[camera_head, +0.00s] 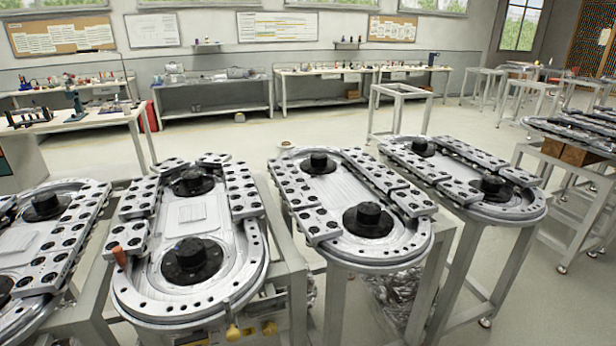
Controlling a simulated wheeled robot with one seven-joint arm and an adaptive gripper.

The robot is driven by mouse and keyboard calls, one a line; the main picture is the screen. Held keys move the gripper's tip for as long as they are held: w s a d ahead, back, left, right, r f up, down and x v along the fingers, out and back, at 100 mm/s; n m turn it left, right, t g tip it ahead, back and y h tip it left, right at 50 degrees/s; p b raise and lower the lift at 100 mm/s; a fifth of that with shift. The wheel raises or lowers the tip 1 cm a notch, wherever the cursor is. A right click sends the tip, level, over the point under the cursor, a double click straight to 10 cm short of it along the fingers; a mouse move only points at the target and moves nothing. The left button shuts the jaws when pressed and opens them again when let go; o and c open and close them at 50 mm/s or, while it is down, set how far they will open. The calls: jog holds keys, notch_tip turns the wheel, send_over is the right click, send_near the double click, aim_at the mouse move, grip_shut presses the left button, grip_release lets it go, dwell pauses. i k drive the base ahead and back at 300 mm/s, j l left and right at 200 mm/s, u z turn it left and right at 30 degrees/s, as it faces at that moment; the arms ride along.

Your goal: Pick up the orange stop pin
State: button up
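The orange stop pin (119,254) is a small tapered peg. It stands roughly upright at the left edge of the second ring track (190,310) from the left, close to the near end of that track's left perforated rail. Whether it sits in a hole is too small to tell. My gripper does not show in the head view.
Several ring tracks stand side by side on metal stands, with another track (440,172) at the right. Black round hubs (192,257) rise from them. Yellow knobs (234,332) hang below the near edge. Clear floor (330,128) lies behind, before the back workbenches (215,92).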

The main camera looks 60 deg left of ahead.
aim_at(119, 257)
jog(key=u, duration=2.1)
jog(key=j+u, duration=0.3)
jog(key=u, duration=0.15)
jog(key=i+j+u, duration=0.2)
jog(key=u, duration=0.3)
jog(key=i+j+u, duration=0.15)
jog(key=j+u, duration=0.15)
jog(key=u, duration=0.15)
jog(key=i+j, duration=0.1)
jog(key=z, duration=1.2)
jog(key=i+l+u, duration=0.2)
jog(key=i+u, duration=0.15)
jog(key=i+l+u, duration=0.4)
jog(key=k+j, duration=0.05)
